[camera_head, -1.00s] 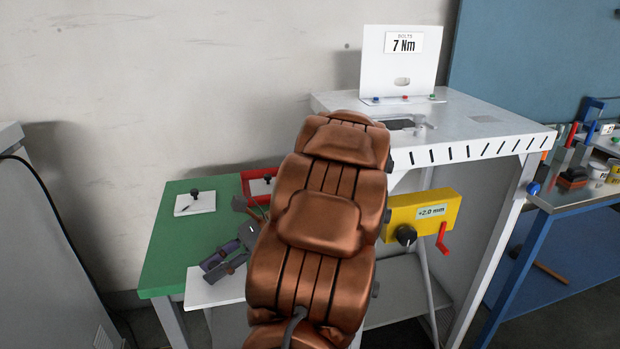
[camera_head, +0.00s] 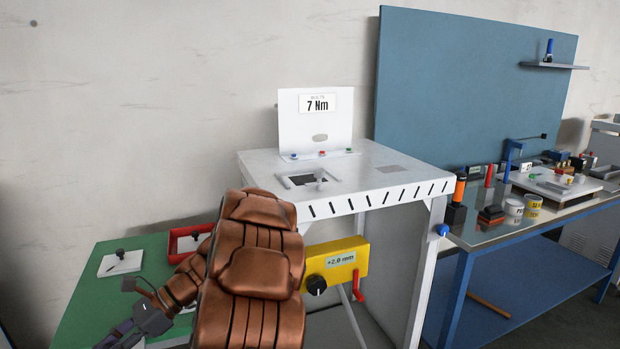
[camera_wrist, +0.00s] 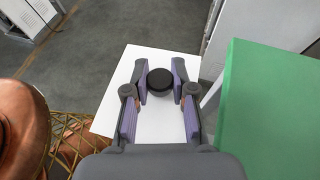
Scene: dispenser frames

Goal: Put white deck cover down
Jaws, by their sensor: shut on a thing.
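My gripper (camera_wrist: 160,68) is shut on the round black knob (camera_wrist: 159,80) of a white plate, which I take as the white deck cover (camera_wrist: 113,93). The plate hangs flat below the fingers, over the floor and left of a green surface in the wrist view. In the head view my gripper (camera_head: 135,331) is at the lower left, and my copper arm hides most of the plate. The white deck (camera_head: 385,160) has a dark rectangular opening (camera_head: 298,181) in its top, with a small clear knob-like piece at its edge.
The green table (camera_head: 85,285) carries another white plate with a black knob (camera_head: 121,262) and a red tray (camera_head: 178,248). A yellow box (camera_head: 338,256) with a red crank is on the deck stand's front. A blue workbench (camera_head: 520,230) with tools stands at right.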

